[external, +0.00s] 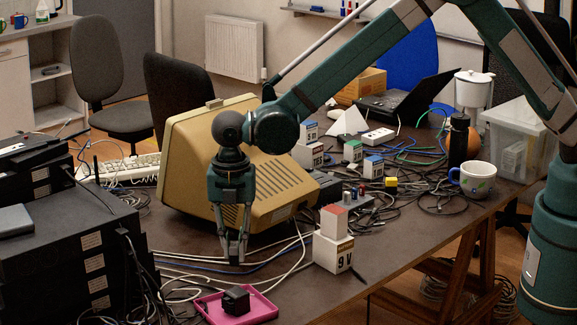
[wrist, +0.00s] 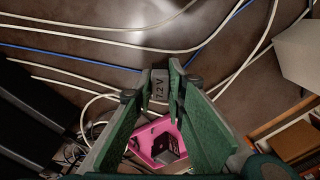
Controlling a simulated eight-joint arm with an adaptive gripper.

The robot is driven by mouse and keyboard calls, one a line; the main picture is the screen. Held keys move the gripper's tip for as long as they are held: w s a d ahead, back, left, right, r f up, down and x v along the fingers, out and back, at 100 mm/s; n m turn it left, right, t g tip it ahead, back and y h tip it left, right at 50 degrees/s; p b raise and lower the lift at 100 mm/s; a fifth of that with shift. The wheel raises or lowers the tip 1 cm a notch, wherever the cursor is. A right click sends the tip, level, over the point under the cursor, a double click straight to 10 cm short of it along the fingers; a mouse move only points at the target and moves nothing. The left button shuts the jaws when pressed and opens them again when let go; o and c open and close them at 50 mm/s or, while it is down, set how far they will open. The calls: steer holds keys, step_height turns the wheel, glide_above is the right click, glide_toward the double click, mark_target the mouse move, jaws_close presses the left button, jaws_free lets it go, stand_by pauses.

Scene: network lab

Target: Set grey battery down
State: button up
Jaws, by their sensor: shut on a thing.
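My gripper (external: 233,258) points down over the dark tabletop, in front of the beige monitor. In the wrist view its two green fingers (wrist: 168,85) are closed around a small grey battery (wrist: 159,86) marked 7.2 V. In the external view the battery is mostly hidden between the fingertips. They are low, near the table; whether the battery touches the surface I cannot tell.
A pink tray (external: 264,309) with a black block (external: 236,299) lies in front of my gripper. White and blue cables (external: 190,262) cross the table around it.

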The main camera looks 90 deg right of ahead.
mark_target(234, 243)
steer(key=shift+f, duration=1.2)
steer(key=shift+f, duration=0.1)
steer(key=o, duration=0.9)
step_height(234, 243, up, 12)
steer(key=shift+r+p, duration=0.15)
steer(key=shift+p, duration=0.6)
